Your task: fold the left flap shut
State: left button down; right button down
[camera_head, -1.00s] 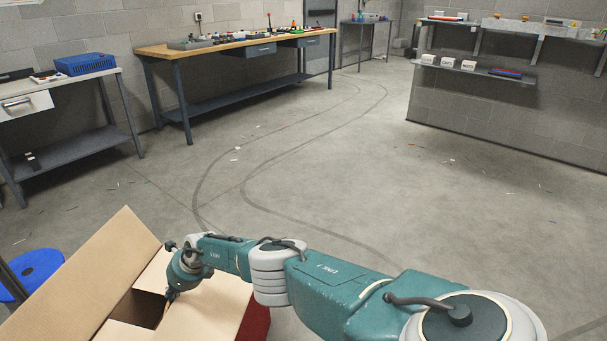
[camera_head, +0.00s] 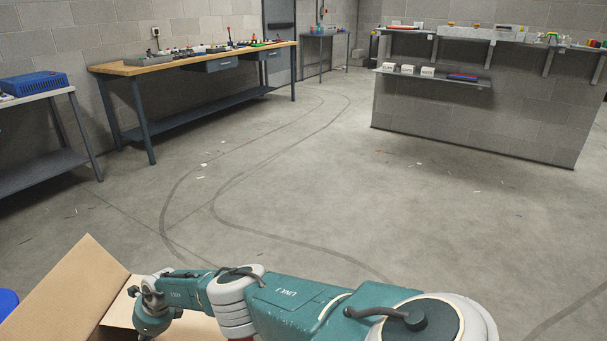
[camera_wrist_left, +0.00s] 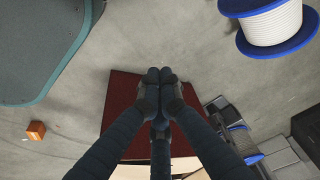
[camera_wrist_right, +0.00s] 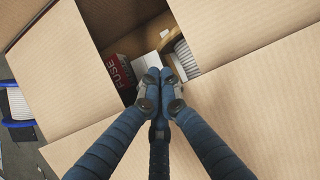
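The cardboard box stands at the lower left of the head view, partly cut off. Its left flap (camera_head: 68,292) stands up, tilted outward. Another flap (camera_head: 195,329) lies below my right arm. My right gripper hangs over the box, its fingertips hidden in the head view. In the right wrist view my right gripper (camera_wrist_right: 164,76) has its fingers together, empty, over the open gap between flaps. A dark red FUSE carton (camera_wrist_right: 121,73) lies inside. My left gripper (camera_wrist_left: 160,78) is shut and empty above a dark red surface (camera_wrist_left: 118,98); it is outside the head view.
A blue-and-white spool (camera_wrist_left: 270,25) and a small orange box (camera_wrist_left: 36,130) are on the floor in the left wrist view. A wooden-topped workbench (camera_head: 200,58), a side table (camera_head: 50,94) and a block wall with shelves (camera_head: 470,115) stand farther off.

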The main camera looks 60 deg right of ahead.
pick_arm(q)
jog(key=shift+r, duration=0.6)
